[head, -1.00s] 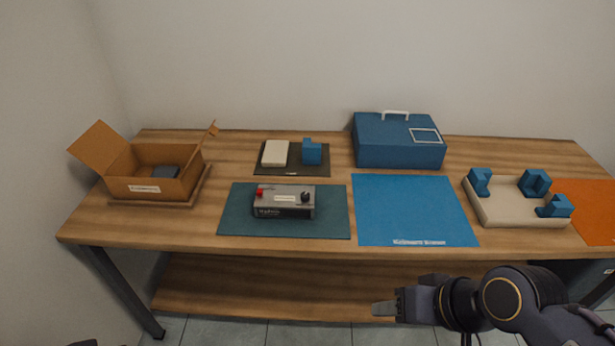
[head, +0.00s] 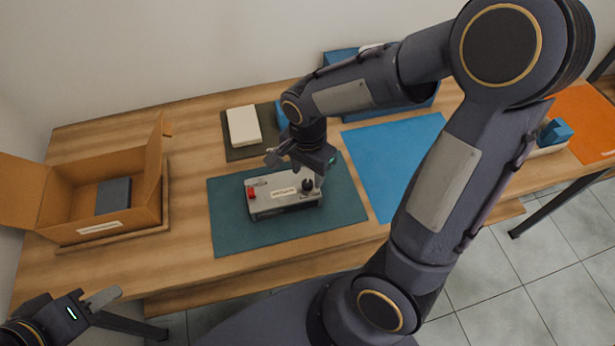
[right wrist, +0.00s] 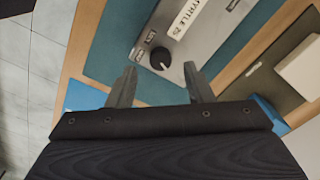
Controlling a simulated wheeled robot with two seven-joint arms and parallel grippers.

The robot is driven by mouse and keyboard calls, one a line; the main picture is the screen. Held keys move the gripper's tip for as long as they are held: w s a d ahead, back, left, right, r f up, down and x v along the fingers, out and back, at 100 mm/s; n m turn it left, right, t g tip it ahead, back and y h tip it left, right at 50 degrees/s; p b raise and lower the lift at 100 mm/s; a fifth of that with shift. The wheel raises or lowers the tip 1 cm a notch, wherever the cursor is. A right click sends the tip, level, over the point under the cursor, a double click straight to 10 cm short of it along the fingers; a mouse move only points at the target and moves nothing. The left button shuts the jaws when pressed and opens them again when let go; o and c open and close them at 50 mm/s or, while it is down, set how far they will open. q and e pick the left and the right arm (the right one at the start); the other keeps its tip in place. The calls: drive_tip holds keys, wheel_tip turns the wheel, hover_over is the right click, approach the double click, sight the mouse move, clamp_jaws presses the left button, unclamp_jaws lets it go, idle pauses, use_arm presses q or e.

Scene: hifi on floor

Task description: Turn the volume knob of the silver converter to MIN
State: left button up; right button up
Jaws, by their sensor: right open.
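The silver converter (head: 270,192) lies on the dark teal mat (head: 226,222), with a red part on its left end. Its black volume knob (head: 308,185) is at the right end, and in the right wrist view the knob (right wrist: 160,58) shows a pale pointer mark and small labels around it. My right gripper (head: 298,172) is above the knob end of the converter; in the wrist view its two fingers (right wrist: 160,80) are apart, with the knob ahead of and between them, apparently not gripped. My left gripper (head: 98,300) is at the lower left, away from the converter; its jaw state is unclear.
An open cardboard box (head: 92,194) with a dark item stands on the left. A pale block (head: 243,125) lies on a dark mat behind the converter. A blue mat (head: 380,140) is bare on the right. A blue case (head: 340,60) is partly hidden behind my right arm.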

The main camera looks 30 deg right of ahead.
sight(307, 183)
drive_tip(key=shift+f, duration=1.65)
drive_tip(key=shift+c, duration=0.5)
drive_tip(key=c, duration=0.9)
